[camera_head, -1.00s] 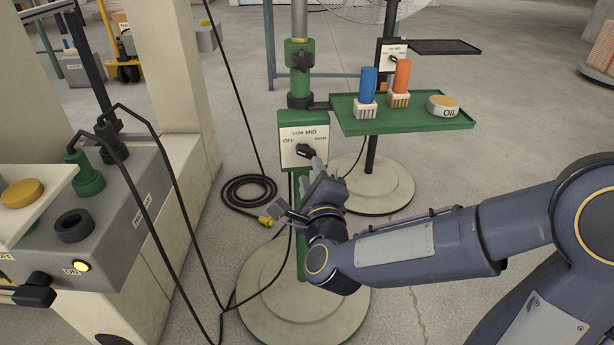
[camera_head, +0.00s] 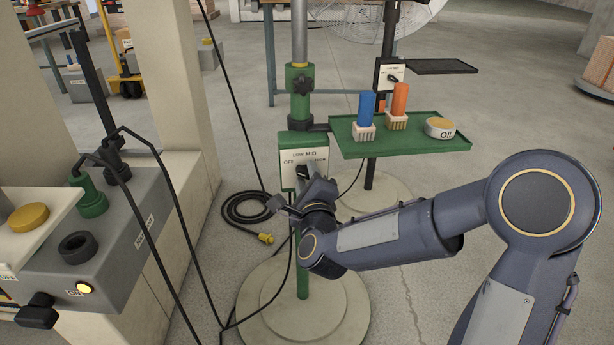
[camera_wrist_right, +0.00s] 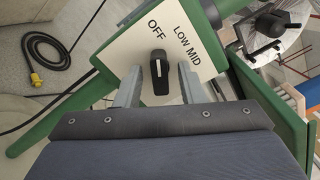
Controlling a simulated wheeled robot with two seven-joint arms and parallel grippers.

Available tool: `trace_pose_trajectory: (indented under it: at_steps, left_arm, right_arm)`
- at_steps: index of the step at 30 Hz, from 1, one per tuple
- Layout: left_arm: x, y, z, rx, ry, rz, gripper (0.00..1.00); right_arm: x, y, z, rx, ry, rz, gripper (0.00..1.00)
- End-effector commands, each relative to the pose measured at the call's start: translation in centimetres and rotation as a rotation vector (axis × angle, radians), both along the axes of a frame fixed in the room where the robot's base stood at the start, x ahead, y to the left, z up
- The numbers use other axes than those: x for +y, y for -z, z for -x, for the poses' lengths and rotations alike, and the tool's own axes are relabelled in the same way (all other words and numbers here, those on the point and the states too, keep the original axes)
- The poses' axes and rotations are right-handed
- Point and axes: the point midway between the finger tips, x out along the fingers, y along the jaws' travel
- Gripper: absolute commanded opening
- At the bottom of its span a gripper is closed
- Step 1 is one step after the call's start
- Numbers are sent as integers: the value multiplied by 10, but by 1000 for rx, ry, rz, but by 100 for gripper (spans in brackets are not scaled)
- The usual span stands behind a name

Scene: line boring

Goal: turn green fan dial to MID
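The green fan's control box (camera_head: 289,142) stands on a green pole, with a white plate reading OFF, LOW and MID; HIGH is partly covered in the head view. Its black dial (camera_wrist_right: 160,72) shows in the right wrist view, its long axis lying roughly toward OFF. My right gripper (camera_head: 295,189) is at the plate in the head view. In the right wrist view its two fingers are apart, one on each side of the dial, with visible gaps. Contact with the dial cannot be seen. My left gripper is not in view.
A green tray (camera_head: 350,149) holds a blue item, an orange item and an OIL tin (camera_head: 440,130), right of the pole. Another fan control plate (camera_head: 389,77) stands behind. A grey machine (camera_head: 150,225) with cables is at left. A black cable coil (camera_head: 245,208) lies on the floor.

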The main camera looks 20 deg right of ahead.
Motion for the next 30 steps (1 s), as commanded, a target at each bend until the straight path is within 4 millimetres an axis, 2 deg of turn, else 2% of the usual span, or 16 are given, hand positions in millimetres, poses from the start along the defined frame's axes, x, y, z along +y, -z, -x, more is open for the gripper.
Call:
trace_pose_trajectory:
  at_steps: [3,11,17,30]
  left_arm:
    - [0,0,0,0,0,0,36]
    - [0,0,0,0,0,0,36]
    - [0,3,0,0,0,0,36]
    - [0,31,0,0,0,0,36]
  right_arm:
    - [0,0,0,0,0,0,34]
    - [0,0,0,0,0,0,0]
    - [0,1,0,-2,0,-11,0]
    - [0,3,0,-26,0,-180,0]
